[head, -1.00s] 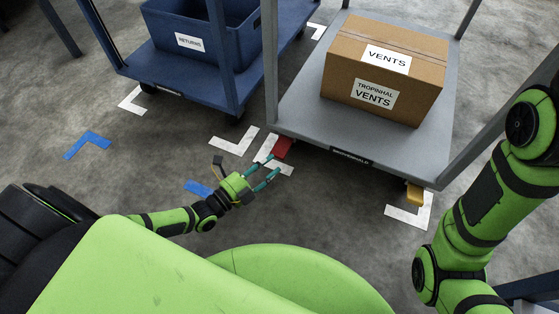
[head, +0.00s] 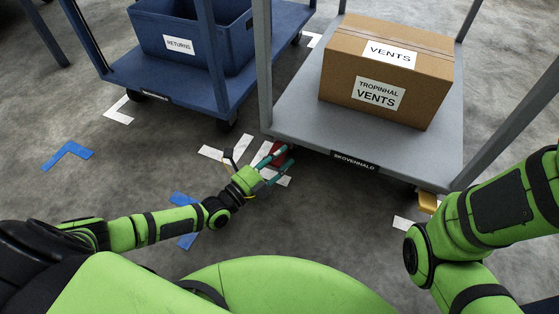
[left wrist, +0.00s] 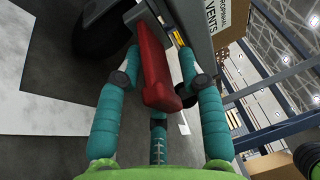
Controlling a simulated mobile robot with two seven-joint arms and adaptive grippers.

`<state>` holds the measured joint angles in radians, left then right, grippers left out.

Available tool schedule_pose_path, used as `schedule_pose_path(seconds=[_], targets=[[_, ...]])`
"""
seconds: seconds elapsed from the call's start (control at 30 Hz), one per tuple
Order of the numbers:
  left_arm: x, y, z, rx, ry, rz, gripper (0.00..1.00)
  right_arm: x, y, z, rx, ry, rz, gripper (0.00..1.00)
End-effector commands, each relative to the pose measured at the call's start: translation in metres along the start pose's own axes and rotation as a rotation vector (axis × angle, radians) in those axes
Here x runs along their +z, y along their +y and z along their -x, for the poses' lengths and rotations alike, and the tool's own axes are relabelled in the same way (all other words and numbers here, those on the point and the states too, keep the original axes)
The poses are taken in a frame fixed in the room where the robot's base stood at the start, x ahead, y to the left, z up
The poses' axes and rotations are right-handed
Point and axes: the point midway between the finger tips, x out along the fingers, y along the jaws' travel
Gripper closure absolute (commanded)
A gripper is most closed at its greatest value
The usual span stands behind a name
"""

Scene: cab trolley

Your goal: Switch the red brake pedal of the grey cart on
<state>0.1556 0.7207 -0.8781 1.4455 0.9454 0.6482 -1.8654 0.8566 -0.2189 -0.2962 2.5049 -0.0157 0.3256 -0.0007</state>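The grey cart (head: 300,128) stands at the right of the head view with its name plate facing me. Its red brake pedal (head: 279,153) sticks out low at the front left corner. In the left wrist view the red pedal (left wrist: 156,70) lies between the fingers, in front of a dark wheel. My left gripper (head: 276,167) is open, its teal fingers on either side of the pedal with gaps visible in the wrist view. Whether any finger touches it I cannot tell. My right arm shows at the right, but its gripper is out of view.
A cardboard box (head: 350,100) marked VENTS rests on the grey cart. A yellow pedal (head: 427,201) is at its front right corner. A blue cart (head: 180,93) with a blue bin (head: 150,40) stands to the left. White and blue floor marks lie around; the floor at left is clear.

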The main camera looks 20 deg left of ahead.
Motion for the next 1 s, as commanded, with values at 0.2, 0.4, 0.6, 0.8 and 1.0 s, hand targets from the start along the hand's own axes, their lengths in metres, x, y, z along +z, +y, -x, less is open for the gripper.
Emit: schedule_pose_path(seconds=[0.2, 0.4, 0.6, 0.8, 1.0], targets=[[0.0, -0.001, -0.001, 0.0, 0.0, 0.001, 0.61, -0.001, 0.0, -0.001, 0.001, 0.003, 0.0, 0.6], [0.0, -0.001, -0.001, 0.0, 0.0, 0.002, 1.0, -0.001, 0.0, -0.001, 0.001, 0.003, 0.001, 0.6], [0.002, 0.0, -0.002, -0.016, -0.007, -0.004, 1.0, 0.001, 0.001, -0.002, 0.001, 0.003, 0.001, 0.6], [0.005, 0.002, -0.003, -0.084, -0.016, -0.032, 1.0, 0.007, 0.0, -0.005, -0.004, -0.013, 0.003, 0.6], [0.003, 0.004, -0.002, -0.117, -0.007, -0.043, 1.0, 0.014, -0.001, 0.001, -0.012, -0.046, 0.003, 0.6]])
